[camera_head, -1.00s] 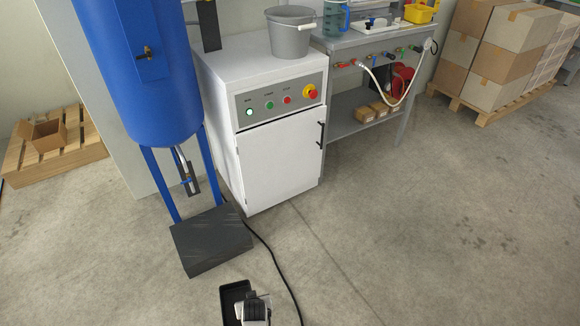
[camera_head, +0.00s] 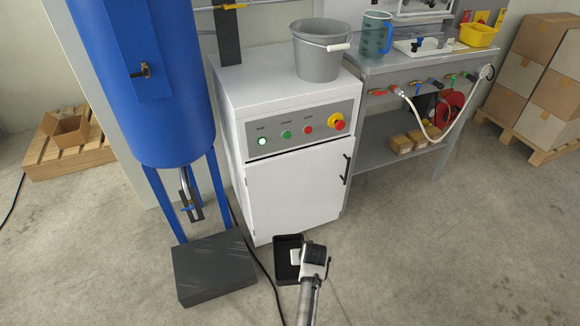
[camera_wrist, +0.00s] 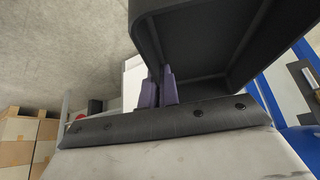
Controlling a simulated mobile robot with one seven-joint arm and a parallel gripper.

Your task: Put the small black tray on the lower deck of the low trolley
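The small black tray (camera_head: 289,244) is in front of the white cabinet in the head view, apparently held off the floor. My gripper (camera_head: 301,257) is at its right side. In the wrist view, the tray (camera_wrist: 215,35) fills the upper right, steeply tilted in the picture. The two purple fingers of my gripper (camera_wrist: 161,88) are close together on its near wall, gripping it. The fingertips are partly hidden behind the tray edge. The low trolley is not recognisable in either view.
A white cabinet (camera_head: 295,195) with buttons stands just behind the tray. A dark block (camera_head: 213,270) lies under the blue tank (camera_head: 150,90) at left. A grey bench (camera_head: 395,160) stands at right. A black cable crosses the floor. The floor at right (camera_head: 480,240) is clear.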

